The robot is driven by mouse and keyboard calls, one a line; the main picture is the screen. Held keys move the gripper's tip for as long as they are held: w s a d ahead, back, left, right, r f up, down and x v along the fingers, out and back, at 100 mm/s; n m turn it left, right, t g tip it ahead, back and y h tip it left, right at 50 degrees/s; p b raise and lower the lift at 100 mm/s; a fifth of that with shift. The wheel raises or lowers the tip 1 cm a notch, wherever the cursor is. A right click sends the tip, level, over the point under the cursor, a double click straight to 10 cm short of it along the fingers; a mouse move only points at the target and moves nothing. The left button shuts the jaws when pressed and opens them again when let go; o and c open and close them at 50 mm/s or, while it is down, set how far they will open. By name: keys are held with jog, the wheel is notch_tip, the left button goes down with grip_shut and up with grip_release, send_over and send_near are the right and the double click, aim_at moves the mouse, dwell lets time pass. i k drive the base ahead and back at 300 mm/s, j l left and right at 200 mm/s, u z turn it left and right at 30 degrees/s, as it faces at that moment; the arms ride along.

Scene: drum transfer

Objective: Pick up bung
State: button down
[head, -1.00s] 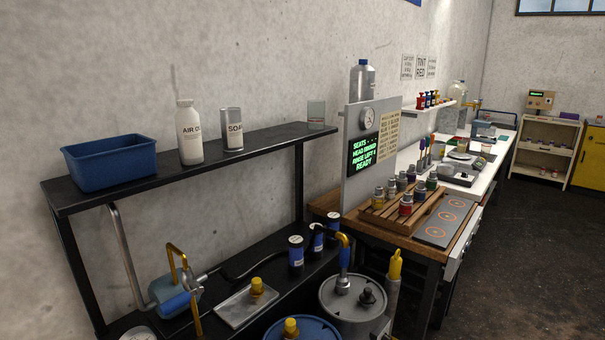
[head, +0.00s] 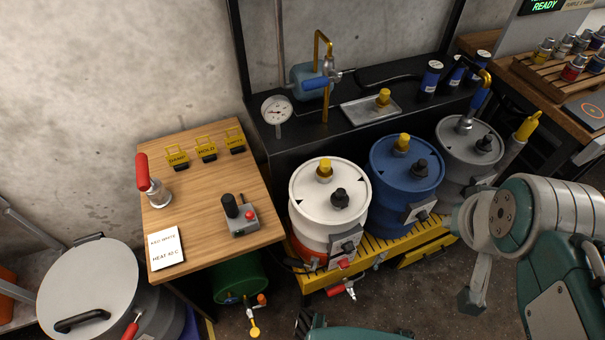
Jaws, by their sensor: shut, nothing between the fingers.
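I cannot tell which bung the task means. A yellow bung (head: 383,97) stands on a small metal tray (head: 371,110) on the dark shelf. The white drum (head: 316,211) has a yellow bung (head: 324,170) and a black one (head: 340,197) in its lid. The blue drum (head: 386,190) has a yellow bung (head: 402,143) and a black one (head: 421,166). My gripper (head: 471,299) hangs at the right, in front of the grey drum, away from every bung. It is shut and empty, its tip low beside the yellow pallet.
The grey drum (head: 455,151) carries a pump nozzle. A wooden table (head: 200,222) at the left holds a red-handled tool, yellow signs and a control box. A pressure gauge (head: 277,110) and a blue valve assembly (head: 311,80) stand close behind the drums.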

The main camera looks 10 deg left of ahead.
aim_at(324, 171)
jog(key=u, duration=0.65)
jog(key=k+j, duration=0.05)
jog(key=j, duration=0.05)
